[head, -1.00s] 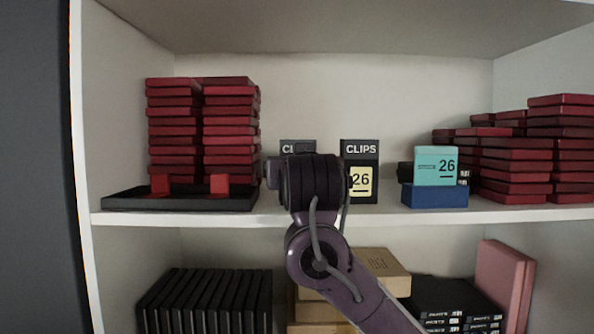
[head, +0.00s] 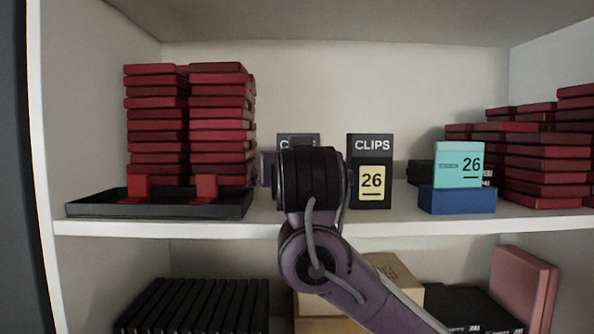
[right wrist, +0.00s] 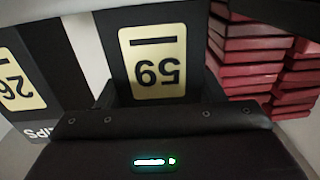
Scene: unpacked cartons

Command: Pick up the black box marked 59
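The black box marked 59 (right wrist: 155,62) fills the middle of the right wrist view, its yellow label upside down there. In the head view only its dark top (head: 298,139) shows above my right wrist, which hides the rest. Its top is level with the neighbouring box, so it appears to stand on the shelf. My right gripper (right wrist: 158,92) is in front of the box, with its fingers apart near the box's two sides; firm contact is not visible. My left gripper is in neither view.
A black CLIPS box marked 26 (head: 370,172) stands close to the right. A teal box marked 26 (head: 458,165) rests on a blue box (head: 457,200). Red box stacks and a black tray (head: 160,205) are left. The upper shelf board (head: 120,228) runs below.

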